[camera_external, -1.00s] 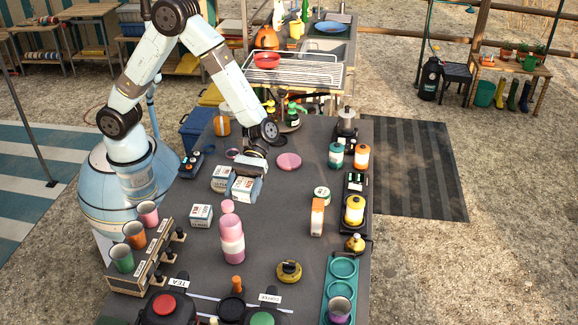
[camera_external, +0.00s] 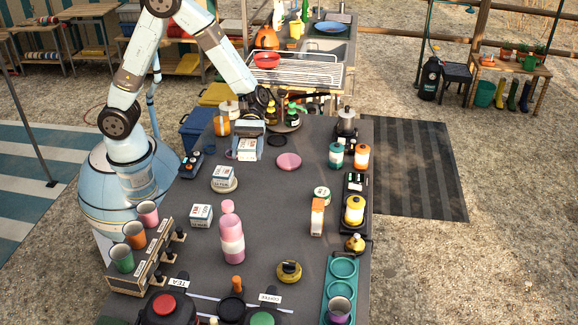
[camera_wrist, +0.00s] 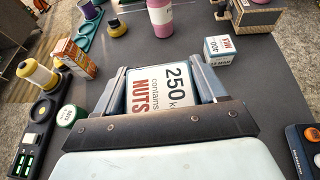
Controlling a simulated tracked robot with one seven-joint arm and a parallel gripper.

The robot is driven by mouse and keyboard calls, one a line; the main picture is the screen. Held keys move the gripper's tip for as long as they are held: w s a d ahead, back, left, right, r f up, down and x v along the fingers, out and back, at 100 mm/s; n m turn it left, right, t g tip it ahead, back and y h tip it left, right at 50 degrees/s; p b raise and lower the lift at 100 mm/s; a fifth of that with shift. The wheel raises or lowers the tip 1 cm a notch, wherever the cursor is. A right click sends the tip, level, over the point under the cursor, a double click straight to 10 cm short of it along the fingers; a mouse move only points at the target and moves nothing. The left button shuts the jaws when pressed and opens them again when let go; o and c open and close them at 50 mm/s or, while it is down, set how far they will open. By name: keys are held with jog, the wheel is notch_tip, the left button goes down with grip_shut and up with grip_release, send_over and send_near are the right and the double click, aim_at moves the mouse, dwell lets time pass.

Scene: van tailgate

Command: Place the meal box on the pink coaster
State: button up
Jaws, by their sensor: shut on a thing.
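My gripper (camera_external: 249,138) is shut on a white-and-blue meal box (camera_external: 247,149) and holds it over the far left part of the dark table. In the wrist view the box (camera_wrist: 163,90) sits between the two fingers, its label reading "250 kcal contains NUTS". The pink coaster (camera_external: 289,162) lies flat and bare on the table, to the right of the held box and slightly nearer the camera. It does not show in the wrist view.
A similar box (camera_external: 222,178) stands on a pale round coaster, and another box (camera_external: 201,215) stands nearer the camera. A pink bottle (camera_external: 231,238) stands mid-table. A dark disc (camera_external: 277,140) lies behind the pink coaster. Bottles (camera_external: 336,155) stand at the right.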

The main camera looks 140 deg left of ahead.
jog(key=s+a+r+n+t+y, duration=0.1)
jog(key=s+a+n+t+y, duration=0.15)
jog(key=s+a, duration=0.95)
send_over(290, 163)
jog(key=shift+n+g+y, duration=0.25)
jog(key=shift+n+y, duration=0.1)
notch_tip(290, 163, down, 10)
jog(key=shift+s+r, duration=0.1)
jog(key=shift+r, duration=0.1)
jog(key=shift+f, duration=1.6)
jog(key=o, duration=1.1)
jog(key=shift+f, duration=0.1)
jog(key=shift+o, duration=0.2)
